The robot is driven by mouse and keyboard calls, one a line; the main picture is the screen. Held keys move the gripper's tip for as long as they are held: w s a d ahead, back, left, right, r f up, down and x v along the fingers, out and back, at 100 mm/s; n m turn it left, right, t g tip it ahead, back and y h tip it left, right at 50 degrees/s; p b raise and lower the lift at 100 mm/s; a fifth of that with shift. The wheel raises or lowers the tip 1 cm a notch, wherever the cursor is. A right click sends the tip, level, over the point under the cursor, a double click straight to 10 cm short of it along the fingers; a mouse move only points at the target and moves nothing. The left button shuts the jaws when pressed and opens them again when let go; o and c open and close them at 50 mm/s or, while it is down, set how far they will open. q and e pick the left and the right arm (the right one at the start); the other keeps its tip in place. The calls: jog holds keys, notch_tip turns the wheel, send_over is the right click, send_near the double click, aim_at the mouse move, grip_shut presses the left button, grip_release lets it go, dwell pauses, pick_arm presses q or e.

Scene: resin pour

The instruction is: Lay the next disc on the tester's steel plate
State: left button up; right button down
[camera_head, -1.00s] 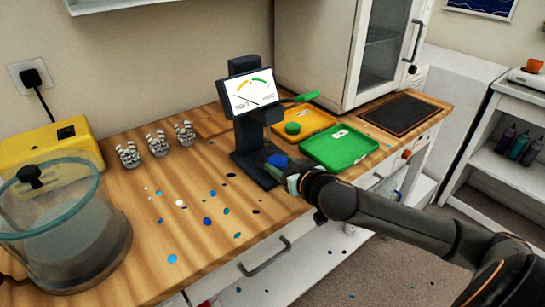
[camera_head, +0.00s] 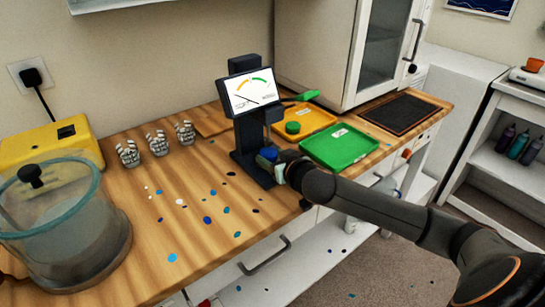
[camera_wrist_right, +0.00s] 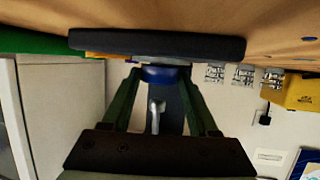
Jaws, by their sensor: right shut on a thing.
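My right gripper (camera_head: 276,165) is shut on a blue disc (camera_head: 269,153), in front of the tester's column. In the right wrist view the blue disc (camera_wrist_right: 163,73) sits between the tips of the two fingers (camera_wrist_right: 160,85). The tester (camera_head: 251,95) has a dark stand, a lit dial screen and a green-ended lever (camera_head: 307,96). Its dark base (camera_wrist_right: 155,44) lies close to the disc in the wrist view. The steel plate is mostly hidden by disc and gripper; I cannot tell whether the disc touches it. My left gripper is out of view.
Several ribbed pale pieces (camera_head: 157,143) stand at the back. A glass-walled pot (camera_head: 75,225) stands at left. Coloured spots are scattered across the otherwise open wooden top.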

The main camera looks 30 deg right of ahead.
jog(key=shift+c, duration=0.8)
grip_release()
jog(key=shift+f, duration=0.1)
jog(key=shift+r, duration=0.25)
jog(key=shift+s, duration=0.4)
jog(key=v, duration=1.1)
jog(key=shift+s, duration=0.15)
